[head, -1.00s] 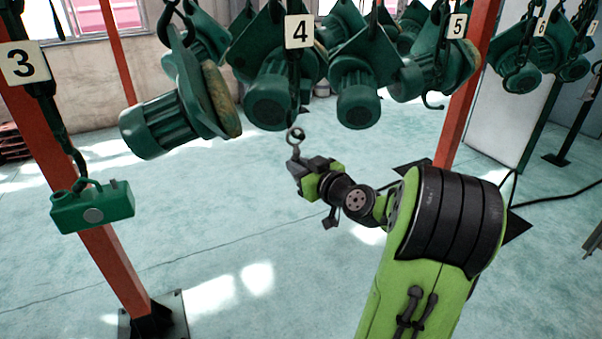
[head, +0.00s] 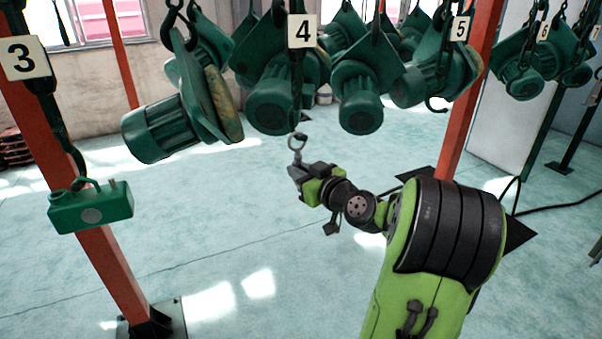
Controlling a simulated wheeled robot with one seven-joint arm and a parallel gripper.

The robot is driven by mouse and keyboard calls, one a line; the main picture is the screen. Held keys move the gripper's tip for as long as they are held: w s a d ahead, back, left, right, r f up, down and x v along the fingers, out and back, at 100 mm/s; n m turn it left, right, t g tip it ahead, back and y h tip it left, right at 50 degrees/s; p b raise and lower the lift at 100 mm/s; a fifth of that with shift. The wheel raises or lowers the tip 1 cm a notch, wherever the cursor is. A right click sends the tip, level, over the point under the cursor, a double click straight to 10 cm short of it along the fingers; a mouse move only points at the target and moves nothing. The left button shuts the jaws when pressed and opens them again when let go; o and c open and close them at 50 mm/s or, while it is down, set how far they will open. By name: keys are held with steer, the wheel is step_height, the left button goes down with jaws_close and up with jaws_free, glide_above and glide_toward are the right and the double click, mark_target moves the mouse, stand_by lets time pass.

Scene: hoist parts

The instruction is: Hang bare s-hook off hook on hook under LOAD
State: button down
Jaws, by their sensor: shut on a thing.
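My gripper (head: 298,170) is in the middle of the head view, shut on a small grey metal hook (head: 297,142), which I take for the s-hook. Its curved end stands up above the fingers; its lower part is hidden in them. It is at the lower end of the dark chain (head: 296,85) that hangs below sign 4 (head: 302,31). I cannot tell whether hook and chain touch or only line up. No sign reading LOAD is in view.
Green hoist motors (head: 272,100) hang close behind the chain, at left and right. A green canister (head: 90,207) hangs under sign 3 (head: 27,59). Red posts (head: 108,245) stand at left and right (head: 470,90). The floor below my gripper is clear.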

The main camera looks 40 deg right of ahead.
stand_by(0.4)
steer(key=c, duration=1)
jaws_free()
steer(key=s, duration=0.5)
steer(key=s+a+r+b, duration=0.1)
steer(key=s, duration=0.4)
steer(key=s+a+b, duration=0.1)
steer(key=s, duration=0.4)
steer(key=shift+s+r, duration=0.3)
steer(key=shift+r, duration=0.1)
